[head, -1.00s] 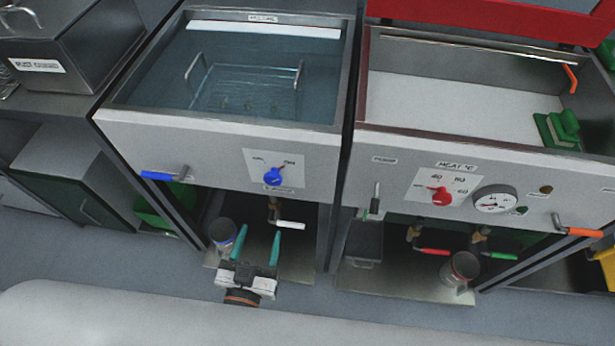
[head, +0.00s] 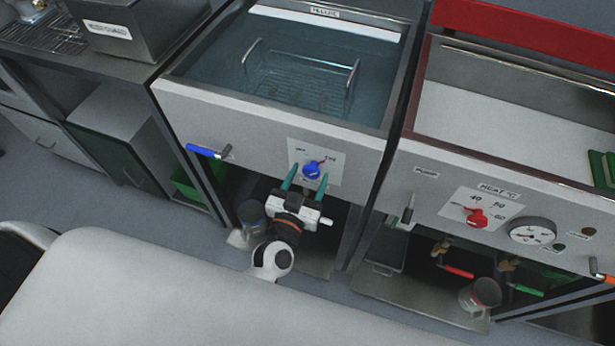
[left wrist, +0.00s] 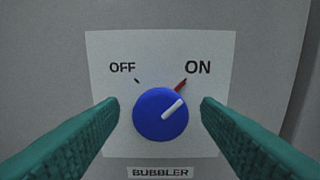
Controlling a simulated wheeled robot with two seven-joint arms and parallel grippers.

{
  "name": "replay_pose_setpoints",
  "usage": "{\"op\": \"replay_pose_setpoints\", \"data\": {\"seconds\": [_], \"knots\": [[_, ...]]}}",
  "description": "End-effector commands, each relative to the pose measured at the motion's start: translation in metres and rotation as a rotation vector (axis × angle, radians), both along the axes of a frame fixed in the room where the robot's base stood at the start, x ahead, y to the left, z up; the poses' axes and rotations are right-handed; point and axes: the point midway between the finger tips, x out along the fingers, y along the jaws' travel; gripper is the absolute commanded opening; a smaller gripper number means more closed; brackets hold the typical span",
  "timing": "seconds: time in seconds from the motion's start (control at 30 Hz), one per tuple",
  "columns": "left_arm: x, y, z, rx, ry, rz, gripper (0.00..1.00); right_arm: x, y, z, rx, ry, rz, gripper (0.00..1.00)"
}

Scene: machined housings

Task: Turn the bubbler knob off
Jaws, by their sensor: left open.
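The blue bubbler knob (head: 312,170) is on a white plate on the front panel of the left sink. In the left wrist view the knob (left wrist: 161,115) has its white pointer turned up and right, toward the red mark by ON. OFF is printed at upper left and a BUBBLER label sits below. My left gripper (head: 306,178) is open, its two green fingers pointing at the panel. In the left wrist view the fingers (left wrist: 160,112) stand on either side of the knob, with gaps between them and it. My right gripper is not in view.
The left sink (head: 300,75) holds water and a wire rack. A blue-handled lever (head: 203,151) sticks out left of the knob. The right unit has a red heat knob (head: 477,217) and a gauge (head: 532,231). A metal can (head: 250,214) stands below, beside my left arm.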

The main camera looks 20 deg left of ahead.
Motion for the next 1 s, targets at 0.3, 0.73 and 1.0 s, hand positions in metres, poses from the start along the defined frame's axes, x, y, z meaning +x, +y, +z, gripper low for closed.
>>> {"op": "replay_pose_setpoints", "data": {"seconds": [0.3,0.73,1.0], "knots": [[0.0,0.0,-0.0002,-0.001,0.0,0.0,0.42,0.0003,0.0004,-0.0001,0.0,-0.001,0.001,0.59],[-0.0001,0.0003,0.0004,-0.026,0.001,0.001,0.15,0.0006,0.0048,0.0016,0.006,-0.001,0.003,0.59],[0.0,0.0006,0.0016,-0.169,0.005,0.0,0.15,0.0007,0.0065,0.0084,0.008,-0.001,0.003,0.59]]}}
